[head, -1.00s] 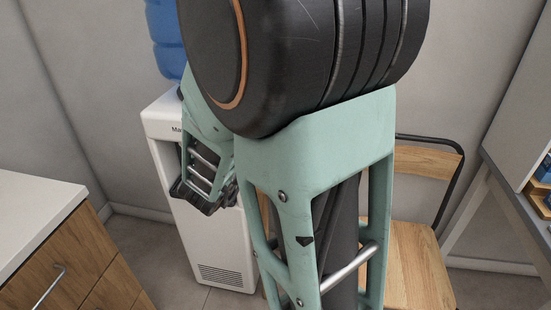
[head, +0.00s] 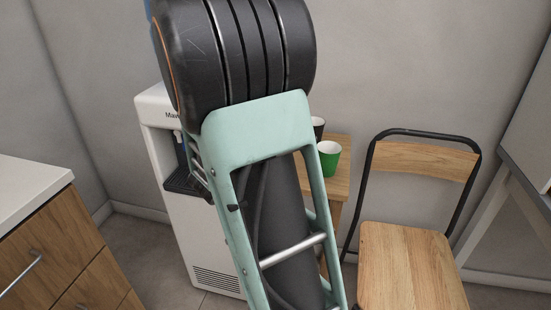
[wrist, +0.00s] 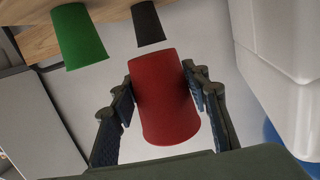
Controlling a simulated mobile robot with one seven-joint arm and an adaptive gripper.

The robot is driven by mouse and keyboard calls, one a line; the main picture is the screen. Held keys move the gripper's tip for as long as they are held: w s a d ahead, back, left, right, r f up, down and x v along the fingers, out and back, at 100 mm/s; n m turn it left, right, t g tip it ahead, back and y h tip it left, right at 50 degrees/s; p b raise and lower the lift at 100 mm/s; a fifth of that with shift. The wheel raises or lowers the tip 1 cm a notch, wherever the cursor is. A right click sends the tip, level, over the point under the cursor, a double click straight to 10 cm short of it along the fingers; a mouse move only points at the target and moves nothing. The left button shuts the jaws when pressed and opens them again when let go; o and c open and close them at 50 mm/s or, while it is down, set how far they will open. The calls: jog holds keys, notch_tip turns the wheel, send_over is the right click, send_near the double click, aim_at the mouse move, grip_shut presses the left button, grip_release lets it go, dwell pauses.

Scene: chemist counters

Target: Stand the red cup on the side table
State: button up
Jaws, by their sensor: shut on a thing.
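The red cup (wrist: 166,98) is between the two fingers of my gripper (wrist: 159,78) in the wrist view, and the gripper is shut on it. The wrist view is upside down, with the wooden side table (wrist: 110,22) along its top edge. The red cup is nearly parallel to the cups standing there, and its gap to the table is hard to judge. In the head view the side table (head: 341,178) shows right of my arm, partly covered by it. My gripper and the red cup are hidden in the head view.
A green cup (head: 329,160) and a black cup (head: 319,127) stand on the side table; both show in the wrist view. A white water dispenser (head: 205,235) stands left of the table and a wooden chair (head: 405,262) right. A counter (head: 30,205) is at far left.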

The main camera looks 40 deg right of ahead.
jog(key=w+d+f, duration=0.1)
jog(key=f, duration=0.1)
jog(key=w+d+f+b, duration=0.2)
jog(key=f, duration=0.1)
jog(key=shift+w+d+f, duration=0.1)
jog(key=shift+w+f, duration=0.15)
jog(key=shift+f, duration=0.05)
jog(key=shift+w+d+f+b, duration=0.15)
jog(key=shift+f+b, duration=0.6)
jog(key=shift+f, duration=0.95)
jog(key=shift+f, duration=0.2)
jog(key=o, duration=0.8)
